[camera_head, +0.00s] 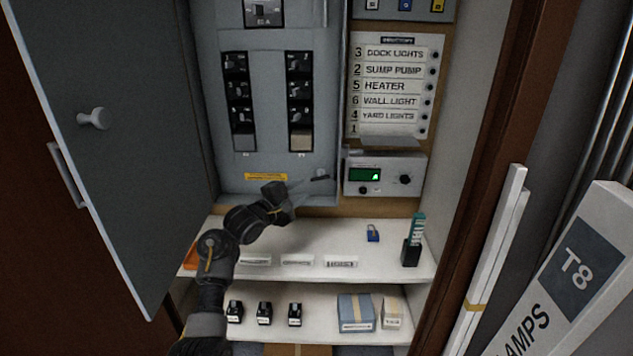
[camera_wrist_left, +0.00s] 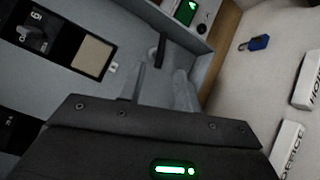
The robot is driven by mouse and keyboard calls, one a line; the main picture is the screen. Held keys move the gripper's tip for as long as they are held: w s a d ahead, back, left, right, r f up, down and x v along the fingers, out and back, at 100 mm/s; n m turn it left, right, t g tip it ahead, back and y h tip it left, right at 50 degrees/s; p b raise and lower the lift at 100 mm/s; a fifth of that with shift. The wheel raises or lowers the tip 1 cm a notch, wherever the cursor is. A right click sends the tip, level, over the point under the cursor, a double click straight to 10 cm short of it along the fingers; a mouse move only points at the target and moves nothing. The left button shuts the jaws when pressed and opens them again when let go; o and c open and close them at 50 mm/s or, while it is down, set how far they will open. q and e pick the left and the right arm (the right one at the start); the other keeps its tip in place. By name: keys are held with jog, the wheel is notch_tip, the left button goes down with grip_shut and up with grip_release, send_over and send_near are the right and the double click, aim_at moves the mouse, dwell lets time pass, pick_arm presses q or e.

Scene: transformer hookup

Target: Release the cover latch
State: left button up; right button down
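The grey breaker panel (camera_head: 270,100) stands in the open cabinet with two columns of black breakers. A small dark latch lever (camera_head: 320,178) sits at its lower right corner; it also shows in the left wrist view (camera_wrist_left: 158,50). My left gripper (camera_head: 306,187) reaches up from the lower left, with its fingertips close to the lever. In the left wrist view my left gripper (camera_wrist_left: 160,82) has its two grey fingers apart, with the lever just beyond the gap. I cannot tell whether a finger touches it. My right gripper is not in view.
The cabinet door (camera_head: 95,130) hangs open at left. A meter box (camera_head: 385,174) is right of the latch. A T8 lamp box (camera_head: 575,280) leans at right.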

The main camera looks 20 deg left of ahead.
aim_at(318, 179)
pick_arm(q)
jog(key=x, duration=0.7)
jog(key=shift+w+d, duration=0.2)
jog(key=shift+w, duration=0.2)
grip_shut()
